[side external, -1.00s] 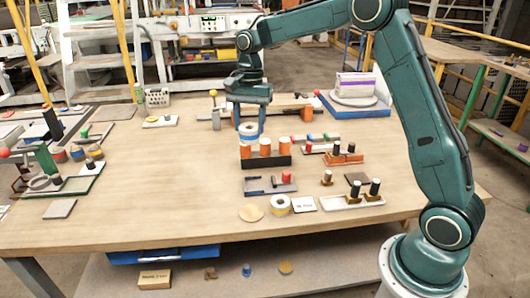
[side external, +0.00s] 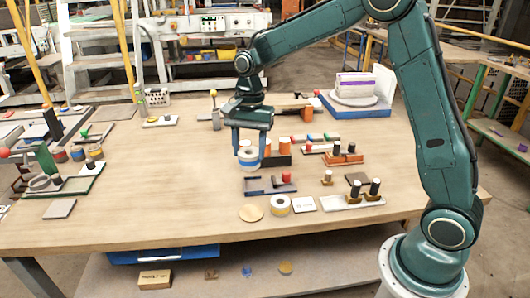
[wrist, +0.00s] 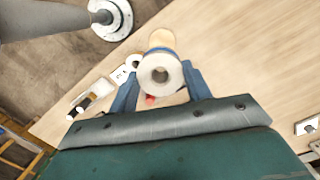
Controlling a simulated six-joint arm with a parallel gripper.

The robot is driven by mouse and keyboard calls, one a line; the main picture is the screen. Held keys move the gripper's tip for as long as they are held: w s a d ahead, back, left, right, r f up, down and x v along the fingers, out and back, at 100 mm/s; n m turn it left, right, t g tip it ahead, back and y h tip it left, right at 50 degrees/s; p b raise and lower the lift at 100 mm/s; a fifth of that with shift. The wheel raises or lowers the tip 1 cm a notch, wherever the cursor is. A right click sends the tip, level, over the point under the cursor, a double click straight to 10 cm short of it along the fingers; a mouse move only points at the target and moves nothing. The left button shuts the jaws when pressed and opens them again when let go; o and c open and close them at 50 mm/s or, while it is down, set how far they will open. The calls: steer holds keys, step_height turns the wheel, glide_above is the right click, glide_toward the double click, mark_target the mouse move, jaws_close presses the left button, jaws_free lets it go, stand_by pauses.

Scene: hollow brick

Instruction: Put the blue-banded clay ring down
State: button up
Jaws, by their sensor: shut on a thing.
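The blue-banded clay ring (side external: 248,159) is pale with a blue band, and my gripper (side external: 250,150) is shut on it. In the side view it hangs between the two blue fingers, in front of the left end of the dark rack. In the wrist view the ring (wrist: 160,72) shows its round hole and sits between the fingertips (wrist: 160,85). Below it in the side view, a second clay ring with a yellow band (side external: 280,205) lies on the table beside a round wooden disc (side external: 250,213). The disc (wrist: 162,40) shows partly behind the held ring in the wrist view.
The dark rack (side external: 278,161) with orange cylinders stands behind the held ring. A grey-blue tray (side external: 268,186) with a red-topped peg lies in front. A white card (side external: 304,204) and a light tray (side external: 352,202) with black-topped pegs are to the right. The table's left middle is clear.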

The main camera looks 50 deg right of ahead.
mark_target(251, 160)
step_height(251, 160, down, 13)
steer(key=shift+r, duration=0.15)
steer(key=shift+f, duration=2.15)
steer(key=shift+f, duration=0.15)
steer(key=o, duration=1)
steer(key=shift+o, duration=0.2)
steer(key=r, duration=0.4)
steer(key=d+r, duration=0.1)
steer(key=r, duration=0.7)
steer(key=shift+w+d+r, duration=0.1)
steer(key=shift+w+d, duration=0.1)
steer(key=shift+w, duration=0.1)
